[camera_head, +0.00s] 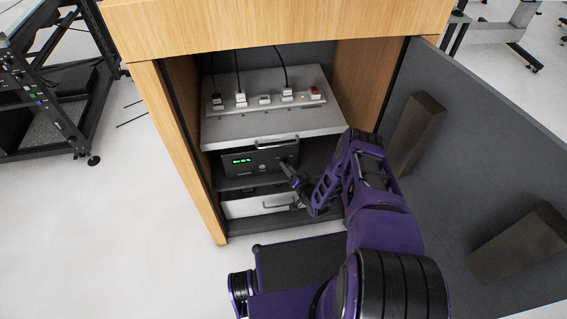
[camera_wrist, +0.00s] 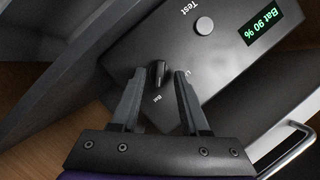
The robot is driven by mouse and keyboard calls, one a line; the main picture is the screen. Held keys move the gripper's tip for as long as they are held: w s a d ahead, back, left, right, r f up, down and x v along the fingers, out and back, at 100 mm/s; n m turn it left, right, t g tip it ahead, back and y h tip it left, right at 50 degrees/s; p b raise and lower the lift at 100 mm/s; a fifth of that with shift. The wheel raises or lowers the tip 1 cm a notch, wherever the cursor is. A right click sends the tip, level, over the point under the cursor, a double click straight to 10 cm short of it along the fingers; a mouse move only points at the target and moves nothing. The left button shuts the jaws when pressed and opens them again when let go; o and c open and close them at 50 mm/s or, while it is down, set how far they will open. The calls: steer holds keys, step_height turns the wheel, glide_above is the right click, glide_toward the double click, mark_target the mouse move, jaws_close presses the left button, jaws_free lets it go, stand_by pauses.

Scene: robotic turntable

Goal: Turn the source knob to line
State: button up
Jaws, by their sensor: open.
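The source knob (camera_wrist: 157,72) is a small black knob on the dark front panel of a device (camera_head: 240,170), which sits on a cabinet shelf. In the wrist view, the label "Bat" is just below the knob, and a label starting "Li" is partly hidden by the right finger. The knob's exact pointing is hard to tell. A green display (camera_wrist: 263,27) reads "Bat 90 %". My gripper (camera_wrist: 159,74) is open, with its fingertips on either side of the knob; I cannot tell whether they touch it. In the head view, my gripper (camera_head: 287,169) is at the panel's right part and hides the knob.
A round grey button (camera_wrist: 204,25) marked "Test" is beside the display. A grey shelf (camera_head: 225,132) with a power strip (camera_head: 264,100) is above the device. A drawer with a handle (camera_head: 281,205) is below. The open cabinet door (camera_head: 455,140) stands right of my arm.

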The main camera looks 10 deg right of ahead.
steer(key=shift+w+a+f, duration=0.1)
steer(key=shift+w+f, duration=0.05)
steer(key=shift+w, duration=0.2)
jaws_close()
